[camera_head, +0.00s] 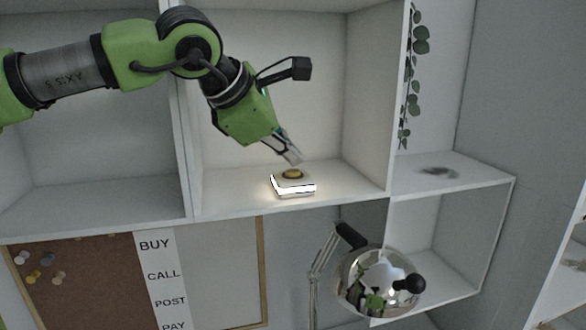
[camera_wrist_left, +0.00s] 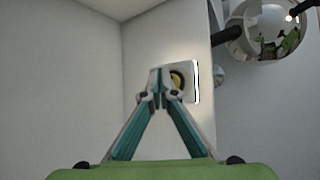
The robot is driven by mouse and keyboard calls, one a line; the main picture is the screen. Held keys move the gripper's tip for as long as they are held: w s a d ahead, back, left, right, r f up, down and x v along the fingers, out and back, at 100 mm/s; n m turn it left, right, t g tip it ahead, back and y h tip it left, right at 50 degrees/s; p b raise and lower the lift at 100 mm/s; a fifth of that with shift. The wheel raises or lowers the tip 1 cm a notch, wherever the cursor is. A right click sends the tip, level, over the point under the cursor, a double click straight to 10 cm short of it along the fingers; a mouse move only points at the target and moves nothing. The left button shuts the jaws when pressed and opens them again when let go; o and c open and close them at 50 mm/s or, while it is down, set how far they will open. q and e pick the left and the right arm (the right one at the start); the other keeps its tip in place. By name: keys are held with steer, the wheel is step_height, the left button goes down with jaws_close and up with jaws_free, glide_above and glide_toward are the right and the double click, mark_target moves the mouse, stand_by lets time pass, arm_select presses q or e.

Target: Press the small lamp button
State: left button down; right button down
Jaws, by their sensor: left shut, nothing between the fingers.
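The small lamp (camera_head: 294,187) is a low white block with a glowing band around its side. It stands on the floor of the middle shelf compartment. Its round yellow button (camera_head: 292,174) is on top. My left gripper (camera_head: 297,160) comes down from the upper left, shut and empty, with its fingertips just above the button; I cannot tell whether they touch. In the left wrist view the closed fingertips (camera_wrist_left: 157,95) overlap the left edge of the lamp (camera_wrist_left: 189,68), and the button (camera_wrist_left: 177,80) is partly hidden behind them. My right gripper is not in view.
The compartment walls (camera_head: 365,100) stand close on both sides. A chrome desk lamp (camera_head: 380,280) rises below the shelf, right of centre. A trailing plant (camera_head: 414,70) hangs at the right. A cork board (camera_head: 75,290) with pins is at the lower left.

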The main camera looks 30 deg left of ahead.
mark_target(291, 172)
arm_select(q)
steer(key=shift+r+p, duration=2.15)
steer(key=shift+r, duration=0.8)
steer(key=shift+f, duration=0.15)
